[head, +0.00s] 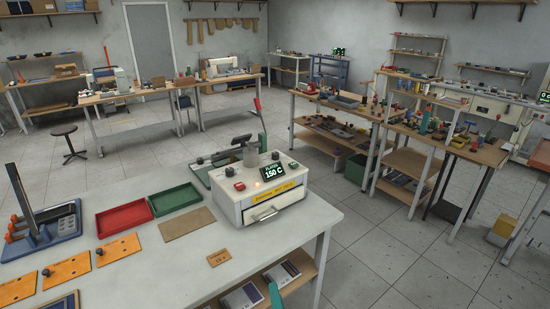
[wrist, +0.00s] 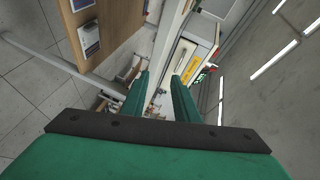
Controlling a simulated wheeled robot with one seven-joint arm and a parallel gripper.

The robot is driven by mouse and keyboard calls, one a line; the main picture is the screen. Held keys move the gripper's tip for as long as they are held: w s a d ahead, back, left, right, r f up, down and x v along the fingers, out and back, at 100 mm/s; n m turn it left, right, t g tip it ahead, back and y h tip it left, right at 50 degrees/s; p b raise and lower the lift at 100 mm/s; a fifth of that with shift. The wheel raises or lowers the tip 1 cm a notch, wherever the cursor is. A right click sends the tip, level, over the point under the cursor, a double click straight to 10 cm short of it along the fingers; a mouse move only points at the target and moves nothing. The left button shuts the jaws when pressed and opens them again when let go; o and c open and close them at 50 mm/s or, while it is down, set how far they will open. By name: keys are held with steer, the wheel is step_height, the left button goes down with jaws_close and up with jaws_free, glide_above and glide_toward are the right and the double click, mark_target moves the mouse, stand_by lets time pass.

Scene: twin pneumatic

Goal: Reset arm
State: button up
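In the head view a small green piece (head: 275,295), which looks like part of my gripper, shows at the bottom edge in front of the bench's lower shelf. Most of my arm is out of view. The white heater box (head: 264,191) with a 150 C display stands on the workbench (head: 200,255); it also shows sideways beyond the fingertips in the wrist view (wrist: 196,45).
The bench holds a red tray (head: 122,218), a green tray (head: 175,199), orange plates (head: 66,270) and a blue fixture (head: 42,238). Boxes lie on the shelf (head: 300,268) below. Floor (head: 385,255) is clear to the right; cluttered workbenches (head: 445,145) stand beyond.

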steer(key=s+f+n+h, duration=0.2)
steer(key=s+f+n, duration=0.25)
steer(key=s, duration=0.85)
steer(key=s+f+n+h, duration=0.1)
steer(key=s+f+n, duration=0.35)
steer(key=s, duration=0.75)
steer(key=s+r+n, duration=0.3)
steer(key=s+n, duration=0.1)
steer(key=s, duration=0.6)
steer(key=shift+s+a, duration=0.25)
steer(key=shift+s, duration=0.05)
